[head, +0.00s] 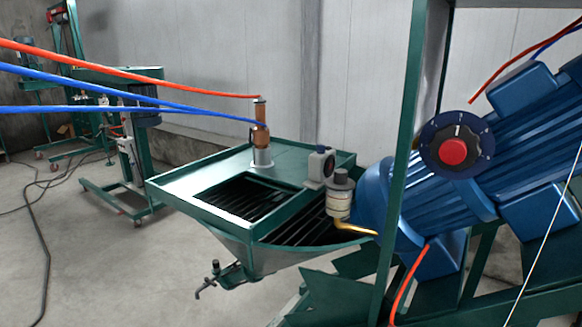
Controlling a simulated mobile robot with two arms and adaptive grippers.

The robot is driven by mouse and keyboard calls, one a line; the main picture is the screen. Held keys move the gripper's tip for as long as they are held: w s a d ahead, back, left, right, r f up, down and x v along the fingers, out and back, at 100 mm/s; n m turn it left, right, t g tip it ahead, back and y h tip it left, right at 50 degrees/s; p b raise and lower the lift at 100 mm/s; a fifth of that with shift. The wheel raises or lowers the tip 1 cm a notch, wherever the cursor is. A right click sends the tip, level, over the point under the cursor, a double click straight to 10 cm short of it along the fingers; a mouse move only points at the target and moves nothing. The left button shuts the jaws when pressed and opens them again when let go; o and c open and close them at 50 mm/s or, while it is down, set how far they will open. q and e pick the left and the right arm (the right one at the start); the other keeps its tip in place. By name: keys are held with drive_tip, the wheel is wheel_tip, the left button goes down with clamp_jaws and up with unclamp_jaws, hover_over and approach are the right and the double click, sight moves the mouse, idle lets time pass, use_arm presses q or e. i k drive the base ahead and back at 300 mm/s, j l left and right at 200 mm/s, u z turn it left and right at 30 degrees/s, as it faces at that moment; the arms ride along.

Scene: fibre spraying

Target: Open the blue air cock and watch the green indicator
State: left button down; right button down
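I cannot make out a blue air cock or a green indicator for certain. A brass and grey fitting (261,135) stands upright on the back of the green hopper (180,190). An orange hose (150,77) runs to its top and a blue hose (165,110) to its side. A small dark tap (212,275) sits low at the hopper's front left. A dark round dial with a red knob (453,151) is in front of the large blue motor (400,195). Neither of my grippers shows.
A grey device (320,166) and a labelled canister (339,197) stand at the hopper's right edge. A green post (403,150) rises in front of the motor. Another green machine (130,150) is at the back left. Cables lie on the otherwise open floor at left.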

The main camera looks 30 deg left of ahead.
sight(321, 148)
drive_tip(key=u, duration=0.85)
drive_tip(key=i+j, duration=0.1)
drive_tip(key=j, duration=0.15)
drive_tip(key=i+j+z, duration=0.15)
drive_tip(key=k+j, duration=0.05)
drive_tip(key=j, duration=0.05)
